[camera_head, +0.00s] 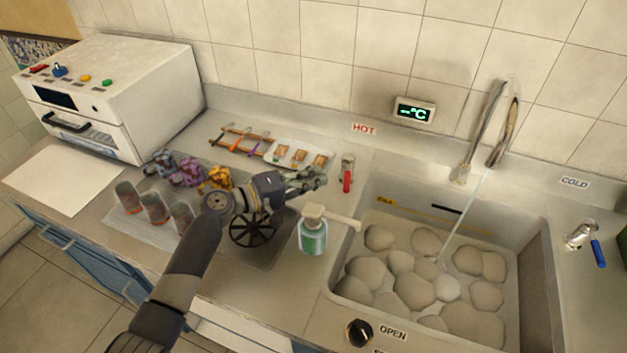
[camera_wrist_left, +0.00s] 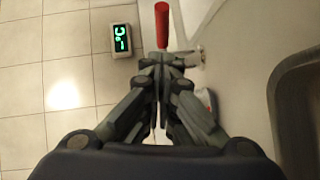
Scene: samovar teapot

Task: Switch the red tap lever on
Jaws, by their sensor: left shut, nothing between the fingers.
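The red tap lever (camera_head: 347,180) hangs down from its metal tap by the HOT label, left of the sink. In the left wrist view the red lever (camera_wrist_left: 161,22) lies just beyond my fingertips, in line with them. My left gripper (camera_head: 321,179) is shut and empty, a little to the left of the lever in the head view. In the left wrist view its closed fingers (camera_wrist_left: 162,58) come very close to the lever's end; I cannot tell whether they touch. My right gripper is not in view.
A soap bottle (camera_head: 312,235) stands below my gripper by the sink (camera_head: 537,290), which is full of stones. Water runs from the faucet (camera_head: 488,130). A blue lever (camera_head: 598,253) is at the right. Cups, a tray and a white machine (camera_head: 115,90) are at the left.

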